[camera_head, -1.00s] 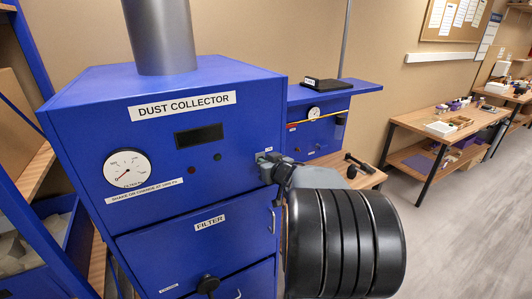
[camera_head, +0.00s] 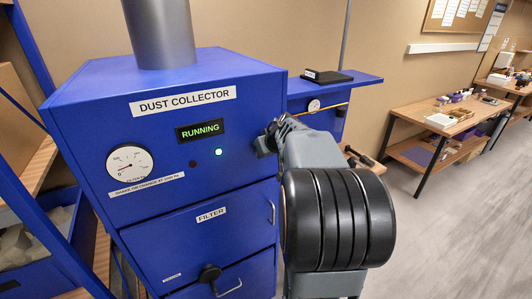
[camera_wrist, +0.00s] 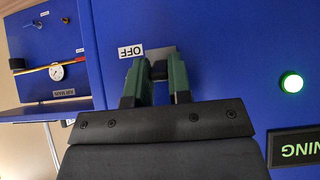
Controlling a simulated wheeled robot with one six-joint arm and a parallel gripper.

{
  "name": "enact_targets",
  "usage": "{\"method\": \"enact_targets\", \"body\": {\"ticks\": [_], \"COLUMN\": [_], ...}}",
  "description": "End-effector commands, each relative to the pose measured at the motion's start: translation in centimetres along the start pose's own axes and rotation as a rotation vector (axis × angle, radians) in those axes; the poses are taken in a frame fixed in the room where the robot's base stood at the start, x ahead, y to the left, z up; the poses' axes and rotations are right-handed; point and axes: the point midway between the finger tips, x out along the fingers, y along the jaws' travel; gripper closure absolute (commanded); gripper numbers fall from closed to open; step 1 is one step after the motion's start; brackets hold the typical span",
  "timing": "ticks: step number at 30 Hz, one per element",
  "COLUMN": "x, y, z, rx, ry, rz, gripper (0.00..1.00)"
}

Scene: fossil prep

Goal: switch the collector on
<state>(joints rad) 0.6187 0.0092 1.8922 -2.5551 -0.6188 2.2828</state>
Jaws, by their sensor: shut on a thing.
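The blue dust collector (camera_head: 240,101) stands at the left of the head view. Its display (camera_head: 200,130) reads RUNNING in green, and a green lamp (camera_head: 218,152) is lit below it. The switch (camera_wrist: 160,55) is mostly hidden between the fingers.
A filter drawer (camera_head: 205,228) with handles and a black knob (camera_head: 209,274) lies below. Wooden benches (camera_head: 432,128) stand at the right. The floor at the right is clear.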

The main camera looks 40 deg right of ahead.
Motion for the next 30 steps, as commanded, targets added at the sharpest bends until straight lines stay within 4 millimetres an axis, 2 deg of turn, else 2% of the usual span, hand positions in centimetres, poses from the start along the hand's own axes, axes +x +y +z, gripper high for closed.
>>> {"method": "enact_targets", "body": {"ticks": [9,24,25,30], "x": [-0.13,-0.17,-0.17,-0.14], "y": [0.03,0.02,0.02,0.01], "z": [-0.41,-0.46,-0.46,-0.40], "rx": [0.001,0.001,0.001,0.001], "ry": [-0.067,-0.078,-0.078,-0.079], "rz": [0.001,0.001,0.001,0.000], "gripper": [1.00,1.00,0.78,0.62]}}
